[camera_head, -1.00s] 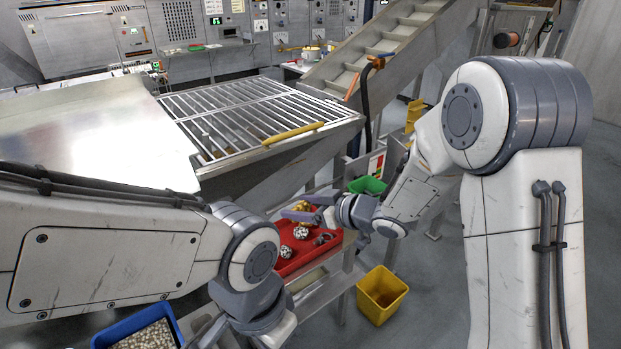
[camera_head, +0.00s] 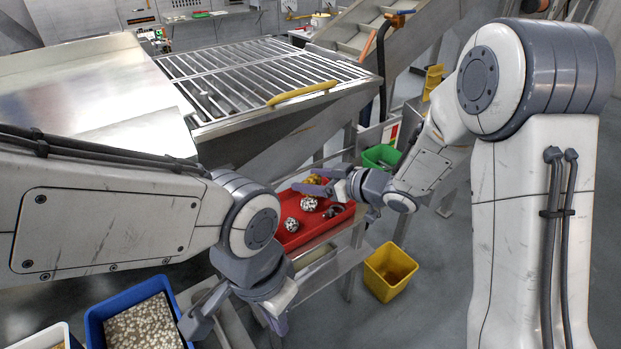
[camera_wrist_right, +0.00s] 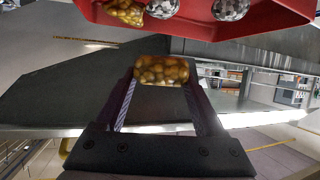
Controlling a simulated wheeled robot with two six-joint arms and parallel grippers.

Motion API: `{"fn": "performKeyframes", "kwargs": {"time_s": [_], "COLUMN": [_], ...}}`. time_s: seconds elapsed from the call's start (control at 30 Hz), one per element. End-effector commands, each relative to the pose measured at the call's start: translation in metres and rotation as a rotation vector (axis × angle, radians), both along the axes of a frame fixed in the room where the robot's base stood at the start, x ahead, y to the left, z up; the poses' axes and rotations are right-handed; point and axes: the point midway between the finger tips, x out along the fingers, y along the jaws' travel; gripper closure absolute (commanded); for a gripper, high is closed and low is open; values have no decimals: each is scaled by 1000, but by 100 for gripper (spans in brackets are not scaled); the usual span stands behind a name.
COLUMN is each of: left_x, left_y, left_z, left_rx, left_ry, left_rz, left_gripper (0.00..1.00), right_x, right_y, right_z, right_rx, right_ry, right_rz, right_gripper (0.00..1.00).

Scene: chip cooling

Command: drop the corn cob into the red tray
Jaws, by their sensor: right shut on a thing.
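The corn cob (camera_wrist_right: 163,70) is a yellow, kernel-covered piece between the fingertips of my right gripper (camera_wrist_right: 160,82) in the right wrist view. That gripper is shut on it. In the head view my right gripper (camera_head: 316,182) is at the far right part of the red tray (camera_head: 290,238), which also shows along the top of the wrist view (camera_wrist_right: 225,28). The cob appears apart from the tray in the wrist view. Another yellow kernelled piece (camera_wrist_right: 125,12) lies in the tray. My left gripper (camera_head: 236,322) is open and empty, low in the head view, in front of the tray.
Black-and-white balls (camera_head: 292,224) lie in the tray. A blue bin (camera_head: 96,325) of pale pellets stands lower left, a yellow bin (camera_head: 388,282) right of the tray and a green bin (camera_head: 380,153) behind. A slatted metal table (camera_head: 215,85) stands behind the tray.

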Motion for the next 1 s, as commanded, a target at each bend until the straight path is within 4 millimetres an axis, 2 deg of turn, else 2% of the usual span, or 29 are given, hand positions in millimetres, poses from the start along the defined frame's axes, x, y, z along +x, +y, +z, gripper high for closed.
{"fn": "performKeyframes", "kwargs": {"time_s": [0.23,0.27,0.3,0.33,0.67,1.0], "left_x": [0,0,0,0,0,0], "left_y": [0,0,0,0,0,0], "left_z": [0,0,0,0,-1,-1], "left_rx": [0,0,0,0,0,0], "left_ry": [0,0,0,0,0,0], "left_rz": [0,0,0,0,0,0], "left_gripper": [100,100,100,100,100,100], "right_x": [0,0,0,0,-3,-39], "right_y": [2,2,2,2,-3,-48], "right_z": [0,-1,-1,-1,3,27], "right_rx": [0,0,0,0,1,0], "right_ry": [0,0,-1,-1,-2,-4], "right_rz": [2,3,4,4,2,-2], "right_gripper": [89,21,6,0,0,0]}}
